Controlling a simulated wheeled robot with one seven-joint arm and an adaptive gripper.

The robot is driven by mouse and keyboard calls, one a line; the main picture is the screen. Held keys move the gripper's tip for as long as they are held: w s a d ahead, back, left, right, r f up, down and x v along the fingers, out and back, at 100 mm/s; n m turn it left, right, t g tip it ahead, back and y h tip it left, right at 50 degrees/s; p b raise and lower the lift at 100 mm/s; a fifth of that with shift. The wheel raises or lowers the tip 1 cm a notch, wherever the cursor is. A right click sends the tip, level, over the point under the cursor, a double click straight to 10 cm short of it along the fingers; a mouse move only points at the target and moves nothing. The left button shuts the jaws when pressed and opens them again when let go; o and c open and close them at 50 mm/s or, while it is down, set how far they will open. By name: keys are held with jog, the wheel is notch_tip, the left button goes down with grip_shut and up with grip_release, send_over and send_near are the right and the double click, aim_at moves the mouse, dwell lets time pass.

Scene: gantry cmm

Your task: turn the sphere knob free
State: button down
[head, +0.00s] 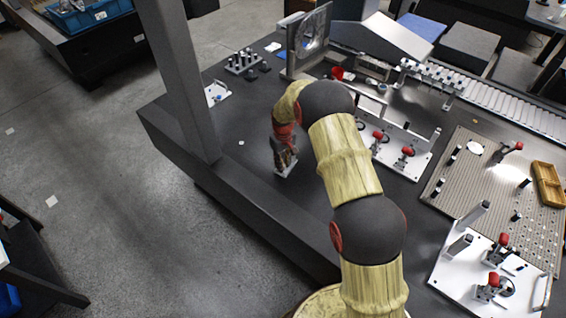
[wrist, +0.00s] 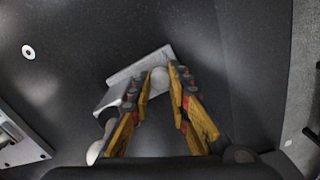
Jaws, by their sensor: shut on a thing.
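In the head view my gripper (head: 284,154) points down at the block (head: 285,170) near the table's left part. The fingers hide the knob there. The knob's lower side and how it joins the block are hidden.
A second pale rounded thing (wrist: 95,152) shows partly behind my left finger. A small white ring (wrist: 28,52) lies on the table (head: 225,150). A dark upright column (head: 185,90) stands left of my arm. White fixture plates (head: 400,160) lie to the right.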

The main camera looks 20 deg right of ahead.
jog(key=shift+n, duration=0.5)
jog(key=c, duration=1.7)
grip_release()
jog(key=shift+o, duration=0.2)
